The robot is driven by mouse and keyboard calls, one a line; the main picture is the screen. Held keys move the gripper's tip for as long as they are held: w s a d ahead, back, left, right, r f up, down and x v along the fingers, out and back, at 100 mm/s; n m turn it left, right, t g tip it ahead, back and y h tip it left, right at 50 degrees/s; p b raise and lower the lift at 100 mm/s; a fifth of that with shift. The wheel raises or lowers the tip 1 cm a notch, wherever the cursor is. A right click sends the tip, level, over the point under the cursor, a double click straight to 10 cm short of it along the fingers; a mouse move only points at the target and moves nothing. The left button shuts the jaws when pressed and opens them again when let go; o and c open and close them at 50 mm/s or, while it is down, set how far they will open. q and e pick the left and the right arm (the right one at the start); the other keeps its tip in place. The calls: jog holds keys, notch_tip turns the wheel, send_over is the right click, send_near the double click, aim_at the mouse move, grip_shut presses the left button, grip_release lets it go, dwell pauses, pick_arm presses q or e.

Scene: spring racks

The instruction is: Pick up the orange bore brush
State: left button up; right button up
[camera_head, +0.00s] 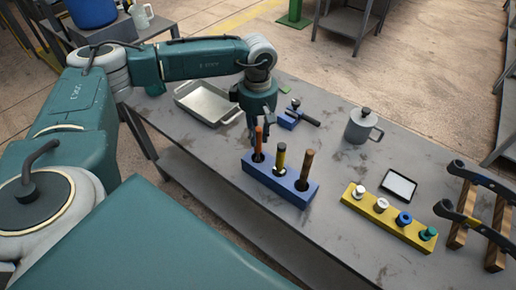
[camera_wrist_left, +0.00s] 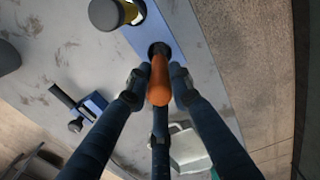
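The orange bore brush (camera_head: 259,140) stands upright in the left hole of a blue rack (camera_head: 264,180). Its orange handle (camera_wrist_left: 159,83) shows in the left wrist view, and its lower end is hidden in the rack. My left gripper (camera_head: 261,127) is right above the rack, with its dark fingers around the top of the orange handle. In the left wrist view the fingertips (camera_wrist_left: 160,77) lie on both sides of the handle, very close to it, and the fingers look parted. My right gripper is out of view.
The rack also holds a black-and-yellow brush (camera_head: 280,160) and a brown-handled one (camera_head: 306,165). A grey tray (camera_head: 207,119), a blue holder with a dark tool (camera_head: 290,120), a grey mug (camera_head: 360,127) and a yellow rack (camera_head: 385,221) stand around it on the table.

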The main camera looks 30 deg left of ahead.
pick_arm(q)
grip_shut()
jog(key=shift+r, duration=0.1)
